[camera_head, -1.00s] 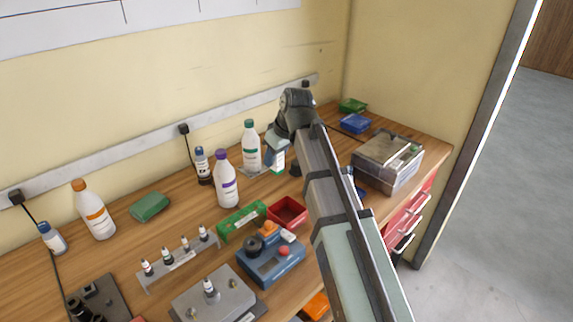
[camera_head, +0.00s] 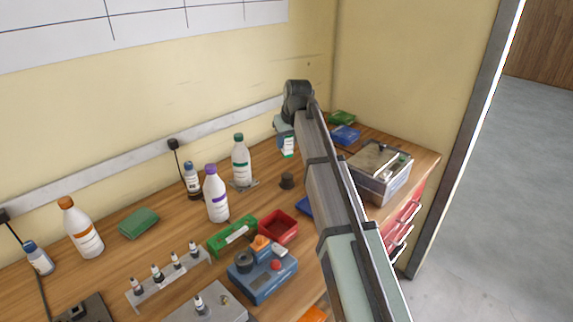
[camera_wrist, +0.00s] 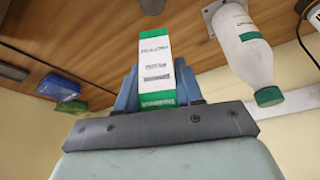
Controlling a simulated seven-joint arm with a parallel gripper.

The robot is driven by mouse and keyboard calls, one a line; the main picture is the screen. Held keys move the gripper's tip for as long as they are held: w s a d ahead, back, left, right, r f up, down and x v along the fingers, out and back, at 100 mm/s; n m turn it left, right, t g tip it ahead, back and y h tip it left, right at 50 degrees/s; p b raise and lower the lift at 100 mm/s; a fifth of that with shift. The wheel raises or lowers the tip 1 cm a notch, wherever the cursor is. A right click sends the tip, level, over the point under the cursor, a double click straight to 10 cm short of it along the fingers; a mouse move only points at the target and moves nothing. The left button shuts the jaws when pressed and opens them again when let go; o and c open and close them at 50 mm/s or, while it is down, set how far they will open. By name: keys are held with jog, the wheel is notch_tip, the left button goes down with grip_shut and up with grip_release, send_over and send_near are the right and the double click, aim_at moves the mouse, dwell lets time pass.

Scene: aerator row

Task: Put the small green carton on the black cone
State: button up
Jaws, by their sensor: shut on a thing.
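The small green carton (camera_head: 288,147), white with green ends, is held by my gripper (camera_head: 285,130) above the back of the bench. In the wrist view the carton (camera_wrist: 157,70) sits between the blue fingers of my gripper (camera_wrist: 158,92), which are shut on it. The black cone (camera_head: 287,181) stands on the bench, below the carton in the head view and apart from it. The cone also shows at the top edge of the wrist view (camera_wrist: 152,6). The carton looks upright in the head view. My wrist and arm hide part of the gripper.
A white bottle with a green cap (camera_head: 241,162) stands left of the cone. A red tray (camera_head: 278,227) is in front of it. A grey metal box (camera_head: 381,172) and blue (camera_head: 345,136) and green packs (camera_head: 342,117) are to the right.

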jog(key=shift+f, duration=3.75)
jog(key=o, duration=1)
jog(key=shift+f, duration=0.1)
jog(key=shift+o, duration=0.2)
jog(key=v, duration=1.2)
